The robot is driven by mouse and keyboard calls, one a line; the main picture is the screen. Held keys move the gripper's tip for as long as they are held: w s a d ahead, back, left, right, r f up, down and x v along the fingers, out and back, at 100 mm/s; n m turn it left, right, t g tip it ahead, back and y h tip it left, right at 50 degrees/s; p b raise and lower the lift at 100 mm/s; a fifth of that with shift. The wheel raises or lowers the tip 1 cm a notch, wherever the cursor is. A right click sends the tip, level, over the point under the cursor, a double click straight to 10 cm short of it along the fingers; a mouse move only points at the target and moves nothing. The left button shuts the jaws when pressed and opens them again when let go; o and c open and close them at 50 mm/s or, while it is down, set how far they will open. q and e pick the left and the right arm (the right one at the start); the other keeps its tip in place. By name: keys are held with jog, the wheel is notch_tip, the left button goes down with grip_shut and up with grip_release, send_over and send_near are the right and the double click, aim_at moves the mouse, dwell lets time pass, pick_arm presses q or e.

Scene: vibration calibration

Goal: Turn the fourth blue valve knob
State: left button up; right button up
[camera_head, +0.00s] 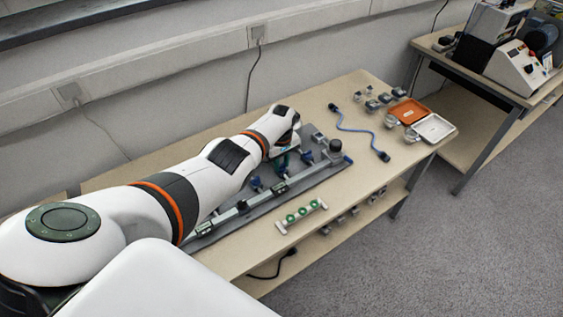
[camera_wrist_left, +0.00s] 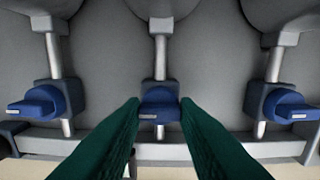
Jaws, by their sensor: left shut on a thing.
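A row of blue valve knobs sits on a grey rig (camera_head: 240,212) on the table. In the left wrist view three show: the left knob (camera_wrist_left: 42,103), the middle knob (camera_wrist_left: 159,101) and the right knob (camera_wrist_left: 285,105), each on a metal pipe. My left gripper (camera_wrist_left: 159,110) has its green fingers closed on the sides of the middle knob. In the head view my left gripper (camera_head: 284,160) reaches down into the row, partly hidden by my arm. A blue knob (camera_head: 307,157) shows to its right and another blue knob (camera_head: 256,183) to its left. I cannot tell the held knob's number.
A small rack with green round parts (camera_head: 304,212) lies in front of the rig. A blue cable (camera_head: 355,130), an orange tray (camera_head: 408,111) and a white tray (camera_head: 435,128) are on the table's right part. A second table (camera_head: 462,75) bears machines.

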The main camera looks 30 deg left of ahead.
pick_arm(q)
jog(key=shift+w+a+r, duration=0.1)
jog(key=o, duration=1)
jog(key=shift+c, duration=0.2)
jog(key=shift+r+p, duration=0.25)
jog(key=shift+p, duration=0.05)
notch_tip(320, 180, up, 5)
jog(key=shift+f+p, duration=0.2)
jog(key=shift+p, duration=1.05)
notch_tip(320, 180, up, 7)
jog(key=shift+f, duration=0.15)
